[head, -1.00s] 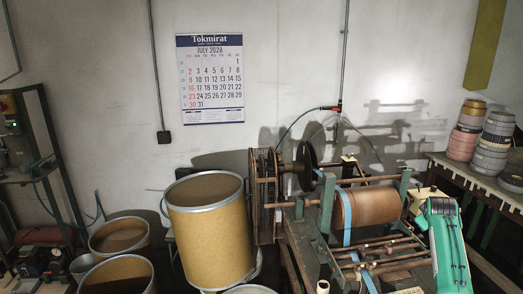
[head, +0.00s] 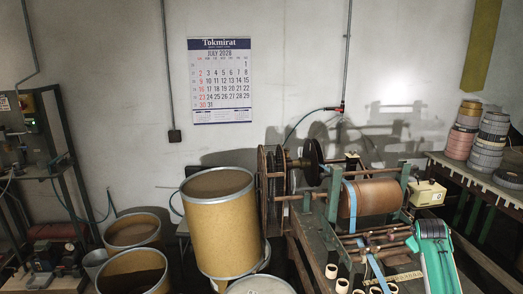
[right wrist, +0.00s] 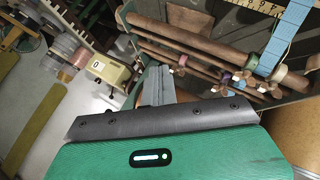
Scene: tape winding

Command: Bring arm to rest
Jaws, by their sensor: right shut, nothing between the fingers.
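My right arm (head: 436,262), green with dark stripes, is at the lower right in the head view, beside the winding machine's front right end. In the right wrist view, the green housing fills the bottom, and my right gripper (right wrist: 157,88) shows as grey fingers together, with nothing between them. The winding machine (head: 333,224) has a brown drum (head: 376,199) with a blue tape strip (head: 349,208) on it. Its wooden rods (right wrist: 190,50) and blue tape (right wrist: 284,38) lie beyond the gripper in the right wrist view. My left gripper is not in view.
A counter box (head: 427,193) stands close to my right arm; it also shows in the right wrist view (right wrist: 103,70). A bench (head: 485,184) with stacked tape rolls (head: 488,140) is at right. Fibre drums (head: 219,225) stand left of the machine. A rack (head: 70,165) is far left.

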